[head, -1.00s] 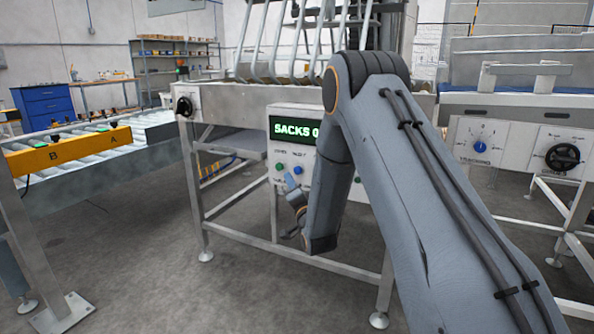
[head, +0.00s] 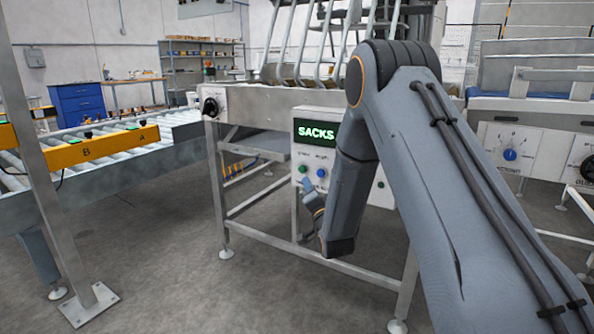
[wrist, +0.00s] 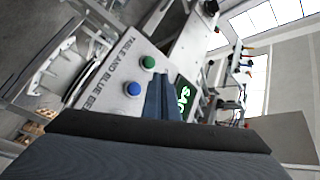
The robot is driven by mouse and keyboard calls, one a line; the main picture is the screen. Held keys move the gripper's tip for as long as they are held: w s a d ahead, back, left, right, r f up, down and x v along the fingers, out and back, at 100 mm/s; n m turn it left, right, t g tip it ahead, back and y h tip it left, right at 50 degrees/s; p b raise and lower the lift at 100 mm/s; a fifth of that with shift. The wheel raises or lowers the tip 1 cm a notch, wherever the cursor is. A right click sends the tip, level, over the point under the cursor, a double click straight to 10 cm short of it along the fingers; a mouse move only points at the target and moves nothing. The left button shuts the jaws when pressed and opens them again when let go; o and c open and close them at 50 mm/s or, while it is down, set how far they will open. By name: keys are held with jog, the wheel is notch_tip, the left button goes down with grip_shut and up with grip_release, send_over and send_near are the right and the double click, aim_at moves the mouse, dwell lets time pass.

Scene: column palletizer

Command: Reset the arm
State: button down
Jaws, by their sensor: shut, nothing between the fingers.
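My arm reaches across the right half of the head view, bent at the elbow, with its forearm hanging down in front of the sacks control box. My gripper (head: 314,200) shows small beside the forearm, partly hidden by it. In the wrist view my gripper (wrist: 162,98) points toward the control box panel (wrist: 110,85), with its fingers together and nothing held. The gap between the gripper and the panel is hard to judge. The panel carries a green button (wrist: 148,62) and a blue button (wrist: 134,89). The green display (head: 317,132) reads "SACKS", its right end hidden by my arm.
A panel with a blue knob (head: 510,155) is at right. Open floor (head: 170,265) lies at centre left.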

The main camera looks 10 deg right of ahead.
jog(key=s+a+r+n+g, duration=0.1)
jog(key=s+a+n+g, duration=0.2)
jog(key=s+g, duration=0.35)
jog(key=s+a+r+n+g, duration=0.1)
jog(key=s+a+n+g, duration=0.2)
jog(key=s, duration=0.6)
jog(key=s+d+r+n+g+h, duration=0.1)
jog(key=s+d+n+g, duration=0.3)
jog(key=s, duration=1.4)
jog(key=s+a+n+g+h, duration=0.1)
jog(key=s+n+g, duration=0.35)
jog(key=s, duration=1.35)
jog(key=d+r+m+g+p, duration=0.1)
jog(key=d+r+m+p, duration=0.4)
jog(key=p, duration=1.6)
jog(key=d+r, duration=0.5)
jog(key=r, duration=0.1)
jog(key=shift+r+g+h, duration=0.3)
jog(key=shift+r+h, duration=0.1)
